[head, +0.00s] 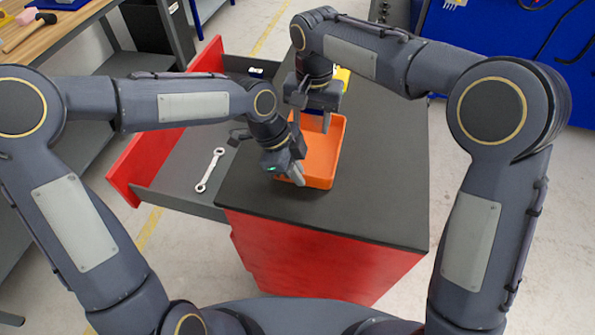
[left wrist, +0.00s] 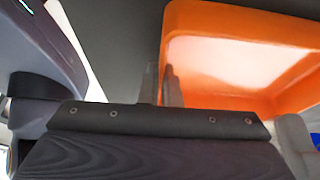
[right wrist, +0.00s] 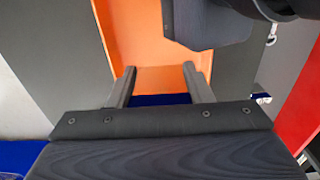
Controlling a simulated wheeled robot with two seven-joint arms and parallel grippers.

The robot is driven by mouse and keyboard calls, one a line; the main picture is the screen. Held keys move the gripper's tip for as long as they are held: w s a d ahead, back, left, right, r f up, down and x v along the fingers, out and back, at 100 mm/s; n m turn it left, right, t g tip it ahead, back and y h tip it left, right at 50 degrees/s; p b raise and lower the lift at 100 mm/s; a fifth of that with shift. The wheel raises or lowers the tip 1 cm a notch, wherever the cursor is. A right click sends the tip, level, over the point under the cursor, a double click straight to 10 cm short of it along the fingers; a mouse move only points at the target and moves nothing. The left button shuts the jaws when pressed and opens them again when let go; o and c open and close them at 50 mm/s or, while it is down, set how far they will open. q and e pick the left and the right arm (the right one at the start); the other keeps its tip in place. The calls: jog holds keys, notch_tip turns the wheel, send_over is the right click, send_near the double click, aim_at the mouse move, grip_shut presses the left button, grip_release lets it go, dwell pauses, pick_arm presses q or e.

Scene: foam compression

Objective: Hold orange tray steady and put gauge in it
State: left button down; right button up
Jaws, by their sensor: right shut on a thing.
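The orange tray (head: 322,170) lies on the dark top of the red cabinet. It also shows in the left wrist view (left wrist: 235,70) and the right wrist view (right wrist: 140,40). My left gripper (head: 298,178) is at the tray's near left wall. Its fingers look close together at the wall in the left wrist view; whether they clasp it is unclear. My right gripper (head: 312,122) is over the far part of the tray, its fingers apart, shut on the gauge (right wrist: 160,99), of which only a blue part shows.
An open drawer (head: 170,172) on the left holds a wrench (head: 210,170) and a small item (head: 257,72) at the back. A yellow object (head: 342,77) is behind my right gripper. The cabinet top (head: 385,180) is clear to the tray's right.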

jog(key=shift+f, duration=1.5)
jog(key=o, duration=1.3)
notch_tip(320, 180, up, 12)
jog(key=shift+r, duration=0.1)
pick_arm(q)
jog(key=c, duration=1.6)
grip_release()
jog(key=shift+o, duration=0.2)
